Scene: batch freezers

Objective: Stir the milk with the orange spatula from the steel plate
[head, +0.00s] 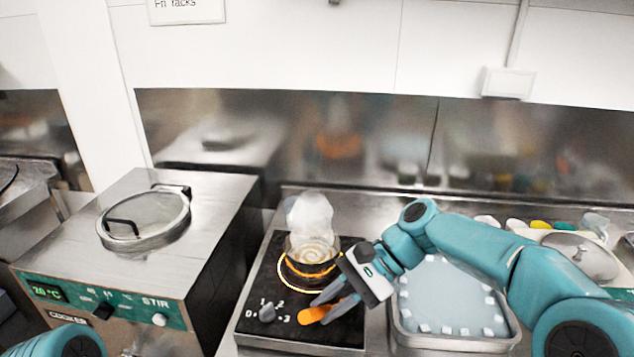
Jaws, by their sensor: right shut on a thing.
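The orange spatula (313,315) is at the fingertips of my right gripper (335,300), which is shut on it. Its orange end shows in front of the fingers, over the front of the black hot plate (262,287); the rest is hidden. A pot (308,268) with pale, swirled milk (313,249) stands on the hot plate's glowing orange ring, and steam rises from it. My right gripper is to the front right of the pot, apart from the milk. A steel plate (580,256) lies at the right. My left gripper is out of view; only part of that arm shows at bottom left.
A metal tray (402,327) with pale liquid and several ice cubes is right of the hot plate, under my right arm. White, yellow and teal utensils (540,225) lie at the back right. A steel cooker (190,245) with a round lid stands at left.

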